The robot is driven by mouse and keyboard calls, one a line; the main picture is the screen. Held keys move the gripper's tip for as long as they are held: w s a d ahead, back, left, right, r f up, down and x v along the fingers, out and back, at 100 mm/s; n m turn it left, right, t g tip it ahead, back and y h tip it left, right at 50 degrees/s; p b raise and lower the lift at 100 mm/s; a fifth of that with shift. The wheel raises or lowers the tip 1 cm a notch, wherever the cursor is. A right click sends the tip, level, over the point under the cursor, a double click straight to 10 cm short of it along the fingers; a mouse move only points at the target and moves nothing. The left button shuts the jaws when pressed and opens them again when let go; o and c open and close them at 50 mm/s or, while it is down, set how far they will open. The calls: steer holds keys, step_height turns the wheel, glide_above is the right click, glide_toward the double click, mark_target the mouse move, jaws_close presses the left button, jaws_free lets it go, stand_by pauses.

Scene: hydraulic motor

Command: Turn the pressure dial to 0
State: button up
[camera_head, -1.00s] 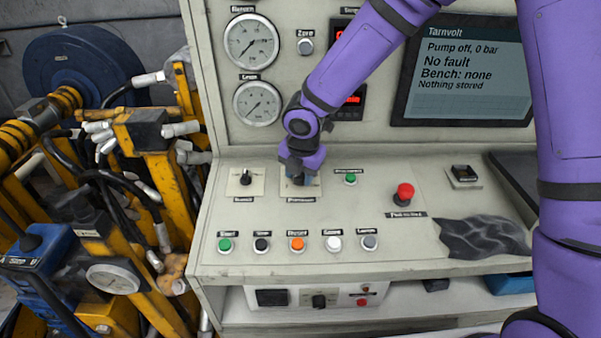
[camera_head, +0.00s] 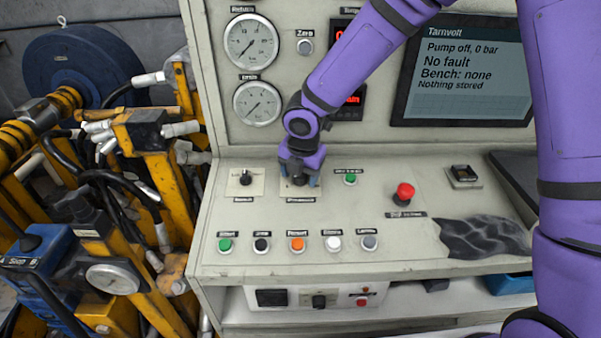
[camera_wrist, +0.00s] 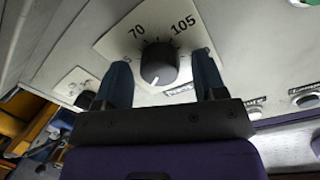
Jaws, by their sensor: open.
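The pressure dial is a black round knob (camera_wrist: 158,64) on a pale square plate (camera_wrist: 118,38), with 70 and 105 readable on its scale in the wrist view. A white pointer line shows on the knob. My gripper (camera_wrist: 163,80) is open, with one blue finger on each side of the knob. I cannot tell whether the fingers touch it. In the head view my gripper (camera_head: 300,180) is over the dial plate and hides most of the knob. The screen (camera_head: 465,75) reads "Pump off, 0 bar" and "No fault".
A smaller selector knob (camera_head: 246,177) sits left of the dial, and a green button (camera_head: 350,178) sits right. A red mushroom button (camera_head: 404,192) stands farther right. A row of buttons (camera_head: 297,244) runs along the panel's front. A dark cloth (camera_head: 482,238) lies at right.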

mark_target(303, 190)
step_height(303, 190, up, 11)
steer(key=s, duration=0.2)
steer(key=shift+d+f, duration=0.2)
steer(key=s+d+r+m+t+h, duration=0.1)
steer(key=s+d+r+m, duration=0.3)
steer(key=d+r+m, duration=0.3)
steer(key=s+d+r+m+t+h, duration=0.1)
steer(key=s+d+r+m, duration=0.4)
steer(key=d+m, duration=0.4)
steer(key=s+d+r+m, duration=0.2)
steer(key=s+d+m, duration=0.3)
steer(key=s+m, duration=0.2)
steer(key=s+d+r+m+t+y, duration=0.1)
steer(key=s+d+r+m, duration=0.2)
steer(key=s+d+m, duration=0.2)
steer(key=s+m, duration=0.2)
steer(key=s, duration=0.1)
steer(key=shift+s+d+m+y, duration=0.2)
steer(key=shift+m+y, duration=0.1)
stand_by(0.7)
